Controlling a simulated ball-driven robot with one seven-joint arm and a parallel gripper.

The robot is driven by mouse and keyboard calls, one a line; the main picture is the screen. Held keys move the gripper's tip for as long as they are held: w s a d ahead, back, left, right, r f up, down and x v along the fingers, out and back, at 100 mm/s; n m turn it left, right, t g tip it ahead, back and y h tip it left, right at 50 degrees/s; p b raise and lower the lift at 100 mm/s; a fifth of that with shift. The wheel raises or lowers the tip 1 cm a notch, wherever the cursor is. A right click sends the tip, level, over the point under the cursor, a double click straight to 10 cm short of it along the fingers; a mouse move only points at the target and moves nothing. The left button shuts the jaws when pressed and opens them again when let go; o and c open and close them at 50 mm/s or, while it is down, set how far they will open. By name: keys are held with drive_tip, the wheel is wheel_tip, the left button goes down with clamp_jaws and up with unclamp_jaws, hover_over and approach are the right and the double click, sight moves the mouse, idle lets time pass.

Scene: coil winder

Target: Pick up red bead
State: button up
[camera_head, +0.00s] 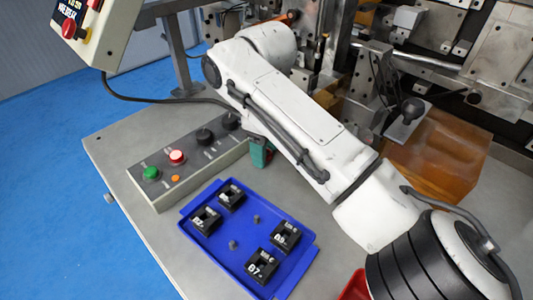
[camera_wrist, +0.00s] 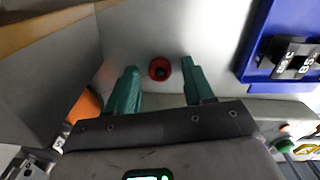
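The red bead (camera_wrist: 159,69) is a small red ring with a dark centre. In the wrist view it lies on the grey table top, beyond and between the two green fingers. My gripper (camera_wrist: 158,66) is open, with a wide gap between the fingers and nothing held. In the head view a green part of my gripper (camera_head: 260,153) shows beside the button panel, partly behind my white arm. The bead does not show in the head view; my arm hides part of the table there.
A blue tray (camera_head: 295,272) with several black numbered blocks and grey pegs sits on the table, and its edge shows in the wrist view (camera_wrist: 247,55). A button panel (camera_head: 190,160) stands behind it. Winder machinery (camera_head: 385,90) and an orange-brown panel (camera_head: 440,155) stand at the right.

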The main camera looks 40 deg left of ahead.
clamp_jaws()
idle(0.4)
drive_tip(key=shift+r, duration=0.6)
drive_tip(key=s+a+r+p, duration=0.1)
drive_tip(key=s+r, duration=1)
drive_tip(key=s, duration=0.3)
drive_tip(key=shift+r+p, duration=0.35)
drive_tip(key=shift+r, duration=0.05)
